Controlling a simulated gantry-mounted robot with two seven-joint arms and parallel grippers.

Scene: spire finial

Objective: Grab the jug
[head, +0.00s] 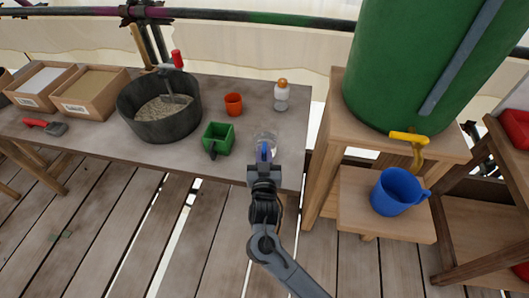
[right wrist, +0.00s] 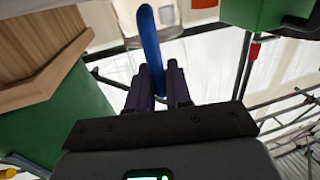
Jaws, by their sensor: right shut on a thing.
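A see-through jug (head: 265,137) with a blue handle stands at the front right edge of the long table; its clear walls are hard to make out. My right gripper (head: 263,160) is at its near side, shut on the blue handle. In the right wrist view the handle (right wrist: 151,45) is a blue curved strip running down between my right gripper's fingers (right wrist: 159,85). Whether the jug's base touches the table cannot be told. My left gripper is not in view. A solid blue jug (head: 397,192) stands on the low shelf under the yellow tap (head: 409,138).
A green box-shaped container (head: 217,138), an orange cup (head: 233,104) and a white bottle with an orange cap (head: 281,97) are close by on the table (head: 190,157). A dark tub (head: 150,125) stands left. The green barrel (head: 415,60) on its wooden stand bounds the right.

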